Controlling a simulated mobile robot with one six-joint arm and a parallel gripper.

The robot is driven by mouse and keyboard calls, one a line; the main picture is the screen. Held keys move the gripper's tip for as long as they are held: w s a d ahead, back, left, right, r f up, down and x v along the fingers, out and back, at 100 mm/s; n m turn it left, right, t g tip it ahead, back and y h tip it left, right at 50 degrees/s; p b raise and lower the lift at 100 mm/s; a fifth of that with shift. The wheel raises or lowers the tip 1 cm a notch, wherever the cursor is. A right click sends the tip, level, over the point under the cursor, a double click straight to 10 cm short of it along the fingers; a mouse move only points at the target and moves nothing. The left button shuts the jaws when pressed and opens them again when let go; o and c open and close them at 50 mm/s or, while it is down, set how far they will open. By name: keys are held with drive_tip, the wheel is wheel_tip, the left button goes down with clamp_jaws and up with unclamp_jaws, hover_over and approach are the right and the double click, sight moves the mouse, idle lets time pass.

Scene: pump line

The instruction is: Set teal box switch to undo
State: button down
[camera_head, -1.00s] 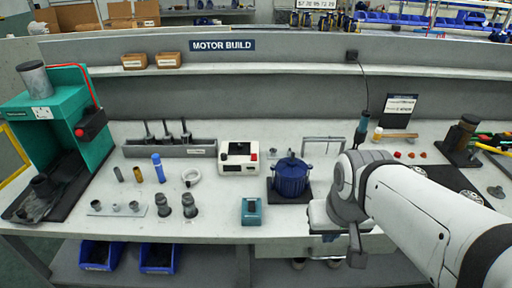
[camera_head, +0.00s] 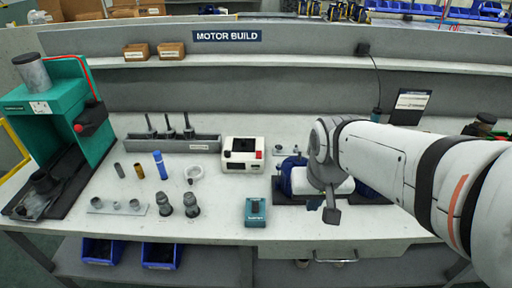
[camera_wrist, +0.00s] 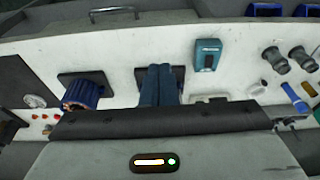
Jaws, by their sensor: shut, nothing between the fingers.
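A small teal box (camera_head: 255,212) stands near the front middle of the bench. It also shows in the wrist view (camera_wrist: 207,54), with a darker panel on its face. The position of its switch is too small to tell. My gripper (camera_head: 331,208) is to the right of the box, apart from it, in front of a blue motor housing (camera_head: 287,178) that my arm partly hides. In the wrist view my gripper's fingers (camera_wrist: 161,72) are together and empty, over a dark plate. The box lies to the right of the fingers there.
A large teal stand (camera_head: 58,125) with a red-and-black part is at the left. A white box with a red button (camera_head: 243,155) stands behind the small box. Grey fittings (camera_head: 164,204) stand to its left. The bench front around the small box is clear.

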drive_tip(key=w+a, duration=0.5)
drive_tip(key=w, duration=0.1)
drive_tip(key=p, duration=0.1)
hover_over(256, 204)
drive_tip(key=s, duration=0.3)
drive_tip(key=s+x, duration=0.1)
drive_tip(key=x, duration=0.2)
drive_tip(key=shift+f, duration=0.3)
drive_tip(key=x, duration=0.4)
drive_tip(key=p+x, duration=0.1)
drive_tip(key=x, duration=0.9)
drive_tip(key=shift+s, duration=0.3)
drive_tip(key=shift+p, duration=0.3)
